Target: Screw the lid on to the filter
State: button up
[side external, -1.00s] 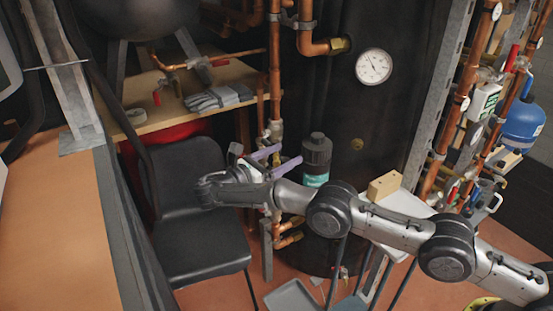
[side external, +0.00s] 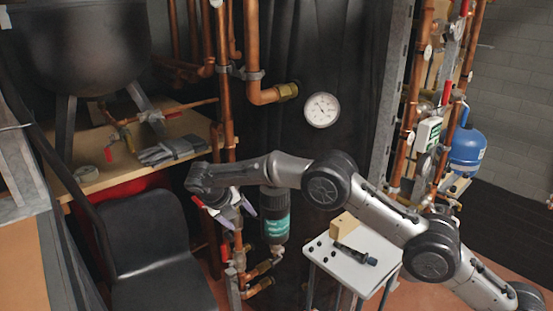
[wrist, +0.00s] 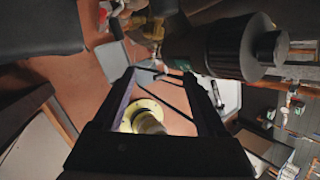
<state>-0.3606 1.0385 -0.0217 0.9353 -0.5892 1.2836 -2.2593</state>
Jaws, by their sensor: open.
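A dark canister with a teal label (side external: 275,222), apparently the filter, stands upright by the copper pipes in the side view. My arm hides its top there. In the wrist view, the dark canister (wrist: 228,48) lies across the upper right, with a narrower black cap-like end (wrist: 270,48). I cannot tell whether this end is the lid or how tight it is. My gripper (side external: 229,212) is just left of the canister, with its pale purple fingers pointing down. In the wrist view, my gripper (wrist: 163,78) is open, with nothing held between the fingers.
A small white table (side external: 355,275) at the lower right holds a wooden block (side external: 344,226), a black tool-like item (side external: 358,254) and small black pieces. A black chair (side external: 155,250) stands left. Copper pipes (side external: 225,80) and valves crowd the gripper. A pressure gauge (side external: 322,110) is above right.

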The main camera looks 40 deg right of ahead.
aim_at(275, 190)
jog(key=s+d+r+m+t+y, duration=0.1)
jog(key=d+r+y, duration=0.1)
jog(key=d+r, duration=0.5)
jog(key=s+d+r+m+t+y, duration=0.15)
jog(key=d+r, duration=0.25)
jog(key=r, duration=0.5)
jog(key=shift+g+y, duration=0.35)
jog(key=shift+g, duration=0.1)
jog(key=shift+s+x, duration=0.2)
jog(key=shift+x, duration=4.35)
grip_shut()
jog(key=shift+a, duration=0.1)
jog(key=shift+o, duration=0.9)
grip_release()
jog(key=shift+m, duration=0.25)
